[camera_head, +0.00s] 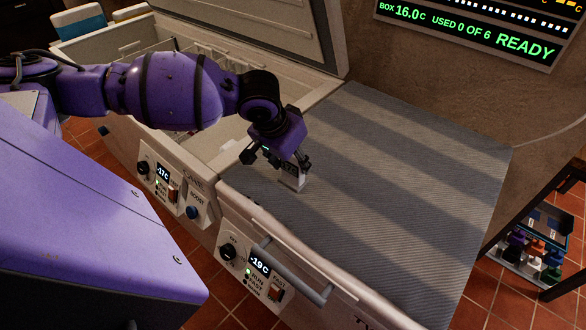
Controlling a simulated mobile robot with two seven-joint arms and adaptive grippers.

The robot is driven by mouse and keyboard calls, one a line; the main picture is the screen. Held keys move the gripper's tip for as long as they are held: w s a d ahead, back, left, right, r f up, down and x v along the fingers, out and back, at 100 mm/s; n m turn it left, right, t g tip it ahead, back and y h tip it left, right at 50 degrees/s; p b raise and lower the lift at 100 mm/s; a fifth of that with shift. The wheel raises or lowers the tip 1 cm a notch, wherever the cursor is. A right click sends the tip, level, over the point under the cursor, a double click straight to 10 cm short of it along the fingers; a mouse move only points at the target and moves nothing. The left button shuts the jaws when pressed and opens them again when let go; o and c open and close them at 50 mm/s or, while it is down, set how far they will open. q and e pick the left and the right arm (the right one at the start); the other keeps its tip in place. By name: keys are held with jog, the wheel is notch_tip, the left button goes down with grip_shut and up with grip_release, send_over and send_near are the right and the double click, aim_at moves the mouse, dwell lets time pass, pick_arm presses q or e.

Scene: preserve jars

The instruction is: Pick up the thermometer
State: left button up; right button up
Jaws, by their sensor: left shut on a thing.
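My left gripper (279,166) points down over the mat's near left corner and is shut on this thing. The fingers hide part of it, and I cannot tell whether its lower end touches the mat. My right gripper is not in view.
The grey ribbed mat (400,165) covers the closed right freezer and is otherwise bare. Left of it, an open freezer (215,160) has its lid (265,30) raised. A bar handle (293,272) juts from the right freezer's front. A display (480,30) hangs on the wall.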

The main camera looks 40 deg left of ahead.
pick_arm(q)
jog(key=shift+c, duration=1.1)
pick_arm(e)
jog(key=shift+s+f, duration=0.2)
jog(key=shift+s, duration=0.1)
